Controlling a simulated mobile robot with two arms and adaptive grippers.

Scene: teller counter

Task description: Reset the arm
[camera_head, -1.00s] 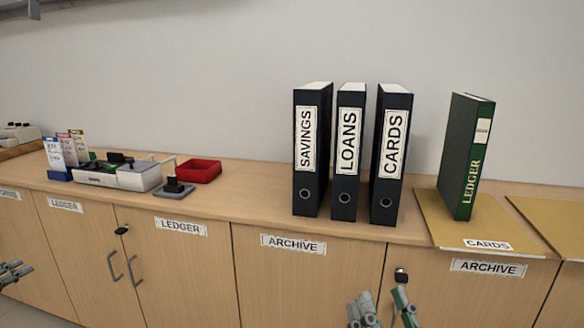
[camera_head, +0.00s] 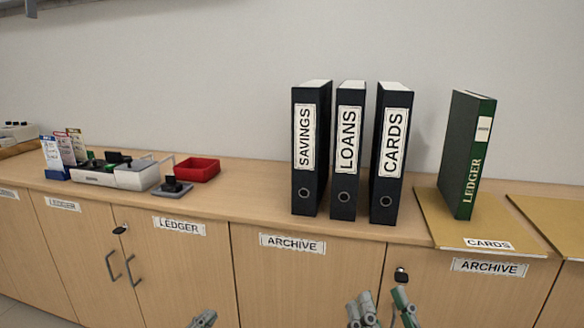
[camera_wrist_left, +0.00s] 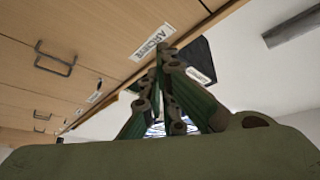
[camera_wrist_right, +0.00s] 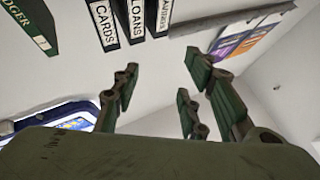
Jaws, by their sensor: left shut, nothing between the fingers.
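My right gripper (camera_head: 383,309) is at the bottom of the head view, in front of the right archive cabinet. In the right wrist view its fingers (camera_wrist_right: 160,80) stand apart, open with nothing between them. Both grippers are below the counter top and apart from everything on it. Most of both arms is out of the head view.
On the counter (camera_head: 250,205) stand the SAVINGS (camera_head: 306,150), LOANS (camera_head: 346,150) and CARDS (camera_head: 390,155) binders. A green ledger (camera_head: 467,155) stands on a tan CARDS mat (camera_head: 437,222). A red tray (camera_head: 198,169) and a stamp (camera_head: 173,187) are at left. Cabinet handles protrude below.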

